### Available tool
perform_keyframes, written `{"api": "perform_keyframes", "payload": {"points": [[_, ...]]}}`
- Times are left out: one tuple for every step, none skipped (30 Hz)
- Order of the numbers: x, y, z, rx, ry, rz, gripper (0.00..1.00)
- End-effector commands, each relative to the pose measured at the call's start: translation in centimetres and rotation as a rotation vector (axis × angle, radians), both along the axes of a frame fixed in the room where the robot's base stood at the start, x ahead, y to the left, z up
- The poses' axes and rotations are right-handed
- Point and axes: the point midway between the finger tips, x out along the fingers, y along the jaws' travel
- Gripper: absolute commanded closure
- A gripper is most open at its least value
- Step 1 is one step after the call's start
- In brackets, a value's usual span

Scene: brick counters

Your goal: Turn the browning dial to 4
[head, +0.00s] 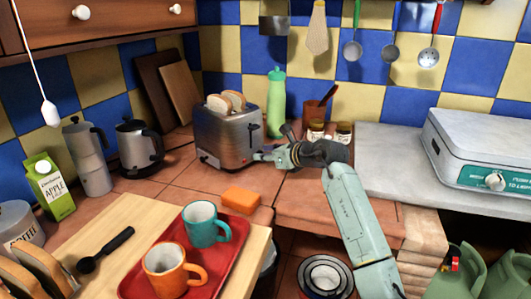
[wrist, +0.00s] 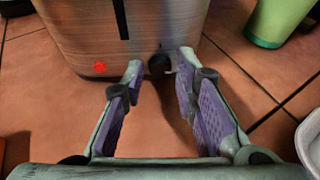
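The metal toaster (head: 222,138) stands on the tiled counter with two slices of bread (head: 226,101) in its slots. In the wrist view the toaster's front (wrist: 110,35) fills the top, with a black browning dial (wrist: 158,65) low on it. I cannot read any numbers or the dial's setting. My gripper (wrist: 160,64) is open in front of the toaster, its purple-padded fingers either side of the dial. The right fingertip is very close to the dial; I cannot tell if it touches. In the head view my gripper (head: 262,156) reaches the toaster's lower right.
A red light (wrist: 99,67) glows left of the dial. A green bottle (head: 276,102) stands behind the toaster, and a brown cup (head: 314,111) to its right. An orange block (head: 241,198) and a red tray (head: 229,262) with two mugs lie nearer.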

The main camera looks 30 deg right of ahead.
Motion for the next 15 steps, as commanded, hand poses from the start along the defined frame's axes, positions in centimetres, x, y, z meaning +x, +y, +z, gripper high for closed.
{"api": "perform_keyframes", "payload": {"points": [[0.06,-0.01,-0.04,0.000,0.000,0.000,0.73],[0.07,-0.01,-0.06,0.000,0.000,0.000,0.73],[0.07,-0.02,-0.06,0.000,0.000,-0.001,0.73],[0.06,-0.02,-0.07,0.000,0.000,-0.001,0.73],[0.05,-0.01,-0.06,0.000,0.000,0.000,0.73],[0.05,-0.01,-0.06,0.001,0.000,0.000,0.73],[0.05,-0.01,-0.05,0.001,-0.001,0.000,0.73],[0.05,-0.01,-0.05,0.001,-0.001,0.000,0.75],[0.05,-0.01,-0.05,0.001,-0.001,0.000,0.78],[0.05,-0.01,-0.05,0.001,-0.001,0.000,0.80],[0.04,-0.01,-0.05,0.001,-0.001,0.000,0.82],[0.04,-0.01,-0.04,0.001,-0.001,0.000,0.84],[0.04,-0.01,-0.04,0.001,-0.001,0.000,0.86],[0.03,-0.01,-0.03,0.001,-0.001,0.000,0.88],[0.03,-0.02,-0.03,0.001,-0.001,0.000,0.91]]}}
